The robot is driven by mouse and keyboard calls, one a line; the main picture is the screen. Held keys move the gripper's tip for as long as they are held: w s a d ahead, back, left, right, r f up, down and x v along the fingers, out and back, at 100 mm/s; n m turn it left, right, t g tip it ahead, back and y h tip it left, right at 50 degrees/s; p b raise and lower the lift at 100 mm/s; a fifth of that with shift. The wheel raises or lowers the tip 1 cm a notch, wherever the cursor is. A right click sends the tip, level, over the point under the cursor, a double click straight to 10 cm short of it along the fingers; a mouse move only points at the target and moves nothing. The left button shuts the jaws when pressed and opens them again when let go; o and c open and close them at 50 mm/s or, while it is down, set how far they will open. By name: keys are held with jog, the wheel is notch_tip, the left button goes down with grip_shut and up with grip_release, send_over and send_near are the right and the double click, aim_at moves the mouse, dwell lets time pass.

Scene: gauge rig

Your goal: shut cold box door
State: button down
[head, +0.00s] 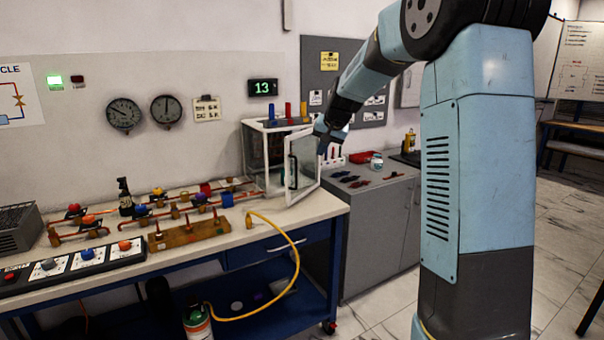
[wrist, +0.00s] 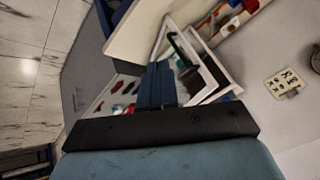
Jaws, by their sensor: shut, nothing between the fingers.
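The cold box (head: 256,162) is a white-framed glass cabinet at the right end of the workbench. Its door (head: 302,168), a white frame with a clear pane and a dark upright handle (head: 291,170), stands open, swung out toward the front.
A grey cabinet (head: 375,235) to the right carries loose tools, a red tray (head: 364,157) and a tube rack. Coloured cylinders stand on the box.

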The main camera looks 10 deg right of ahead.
jog(key=w+d+f+m, duration=0.25)
jog(key=w+f, duration=0.45)
jog(key=w, duration=0.4)
jog(key=w+a+f, duration=0.4)
jog(key=w+f, duration=0.4)
jog(key=shift+a+n, duration=0.3)
jog(key=shift+n, duration=0.15)
jog(key=shift+s, duration=0.1)
